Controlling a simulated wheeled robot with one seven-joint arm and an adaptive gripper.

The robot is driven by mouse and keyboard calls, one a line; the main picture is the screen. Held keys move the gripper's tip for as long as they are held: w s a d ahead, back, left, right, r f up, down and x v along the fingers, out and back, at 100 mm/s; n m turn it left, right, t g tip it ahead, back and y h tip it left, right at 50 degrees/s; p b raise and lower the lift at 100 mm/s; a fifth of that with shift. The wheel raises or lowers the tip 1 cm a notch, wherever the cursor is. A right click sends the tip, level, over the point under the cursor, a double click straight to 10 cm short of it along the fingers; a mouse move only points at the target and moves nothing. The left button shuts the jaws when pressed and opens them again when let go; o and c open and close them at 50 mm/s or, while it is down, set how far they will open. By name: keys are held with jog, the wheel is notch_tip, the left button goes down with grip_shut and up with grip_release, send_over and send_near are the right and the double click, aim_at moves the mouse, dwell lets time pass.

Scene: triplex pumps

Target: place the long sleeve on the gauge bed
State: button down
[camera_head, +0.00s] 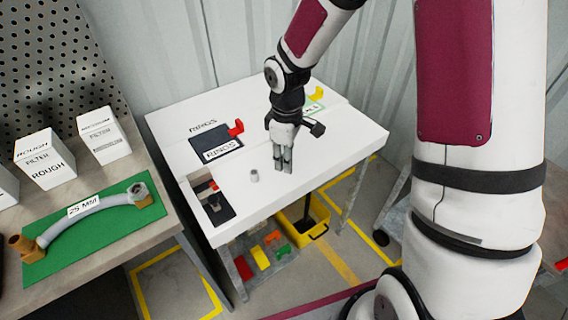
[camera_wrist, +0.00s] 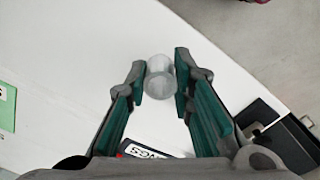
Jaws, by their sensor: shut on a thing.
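My gripper (camera_head: 284,166) points down over the white table, its fingertips close to the tabletop. In the wrist view my gripper (camera_wrist: 161,80) is shut on a rounded light grey sleeve (camera_wrist: 160,75), seen nearly end-on, so its length cannot be judged. A small grey cylinder (camera_head: 254,175) stands upright on the table, left of my gripper in the head view. A dark recessed bed (camera_head: 222,212) with small fittings, which may be the gauge bed, lies at the table's front left corner. A dark tray (camera_wrist: 285,135) shows at the right of the wrist view.
A black RINGS panel (camera_head: 216,142) with a red piece (camera_head: 236,129) lies behind on the left. A yellow piece (camera_head: 318,93) and a green-edged label (camera_head: 313,108) are at the back. The white tabletop (camera_head: 310,160) is clear right of my gripper. A yellow bin (camera_head: 303,228) stands below.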

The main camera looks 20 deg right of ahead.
jog(key=shift+w+f, duration=0.1)
jog(key=shift+w, duration=0.7)
jog(key=shift+f+b, duration=0.4)
jog(key=shift+f, duration=1.3)
jog(key=shift+f, duration=0.1)
jog(key=c, duration=1.4)
grip_release()
notch_tip(320, 180, up, 12)
jog(key=p, duration=0.2)
jog(key=shift+r, duration=0.2)
